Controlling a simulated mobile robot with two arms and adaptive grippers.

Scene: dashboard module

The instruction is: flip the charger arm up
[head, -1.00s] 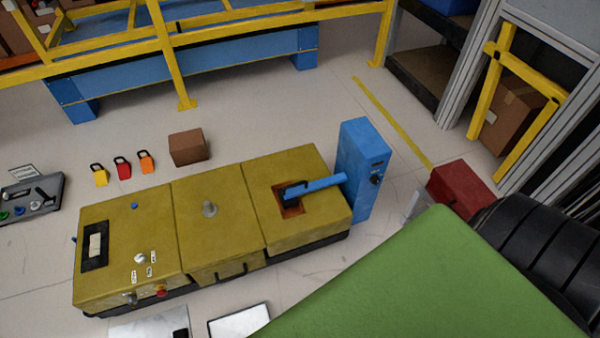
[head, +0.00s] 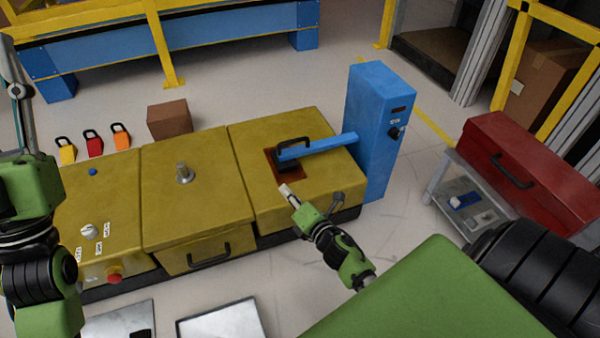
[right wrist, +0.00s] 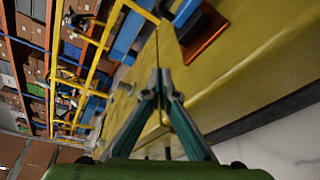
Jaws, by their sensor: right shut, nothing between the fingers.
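The blue charger arm (head: 318,146) reaches left from the upright blue charger post (head: 378,125) and lies low over the yellow dashboard module (head: 240,135). Its dark end with a black handle rests at the orange-brown socket plate (head: 285,166). My right gripper (head: 285,190) is shut and empty, over the module just in front of the plate, apart from the charger arm. In the right wrist view its fingertips (right wrist: 160,75) meet, with the orange plate (right wrist: 207,35) beyond. My left arm (head: 35,220) shows at the left edge; its fingers are not clear.
A red toolbox (head: 525,170) stands on a grey cart at the right. A brown box (head: 169,120) and several colored padlocks (head: 94,143) sit behind the module. A metal knob (head: 183,173) and a red button (head: 115,273) stick out of it. Trays (head: 220,318) lie in front.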

